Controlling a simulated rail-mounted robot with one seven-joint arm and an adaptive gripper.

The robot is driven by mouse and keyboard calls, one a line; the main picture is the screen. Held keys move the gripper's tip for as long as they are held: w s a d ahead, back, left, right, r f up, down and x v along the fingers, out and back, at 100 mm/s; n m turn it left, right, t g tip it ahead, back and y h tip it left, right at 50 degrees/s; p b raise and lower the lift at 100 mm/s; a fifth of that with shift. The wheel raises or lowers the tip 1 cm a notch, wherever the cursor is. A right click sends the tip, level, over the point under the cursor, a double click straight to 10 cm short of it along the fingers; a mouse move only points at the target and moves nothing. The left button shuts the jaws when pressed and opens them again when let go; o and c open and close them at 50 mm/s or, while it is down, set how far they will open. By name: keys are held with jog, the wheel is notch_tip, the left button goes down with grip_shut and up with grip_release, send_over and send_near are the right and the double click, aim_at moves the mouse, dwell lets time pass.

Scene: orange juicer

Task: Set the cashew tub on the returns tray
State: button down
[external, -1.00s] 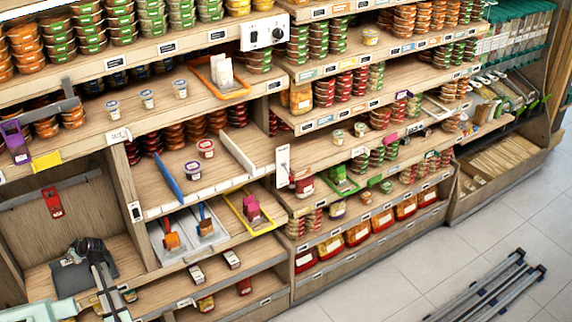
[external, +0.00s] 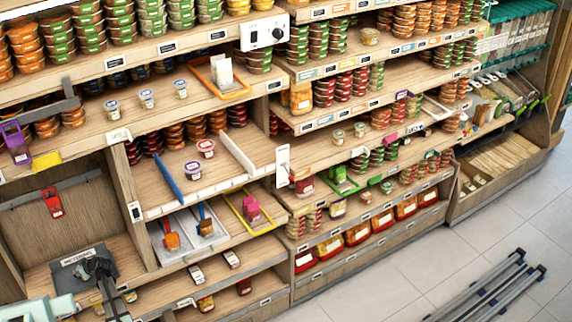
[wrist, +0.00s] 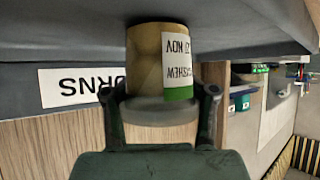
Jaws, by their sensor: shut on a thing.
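The cashew tub (wrist: 147,60) is a tan tub with a pale lid and a white and green label, seen upside down in the wrist view. My gripper (wrist: 160,95) is shut on it, one finger on each side near the lid. The tub's base is at or very close to the dark grey returns tray (wrist: 60,45); I cannot tell if it touches. In the external view my gripper (external: 97,268) is low over the tray (external: 66,273), at the lower left, and hides the tub.
A red item (external: 52,202) hangs on the panel above. A wooden divider (external: 125,215) stands to the right. Small boxes (external: 195,272) lie on the shelf further right.

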jog(key=shift+f, duration=0.15)
jog(key=shift+c, duration=1.5)
grip_release()
jog(key=shift+r, duration=0.25)
jog(key=b+v, duration=0.2)
jog(key=v, duration=1)
jog(key=shift+f, duration=0.1)
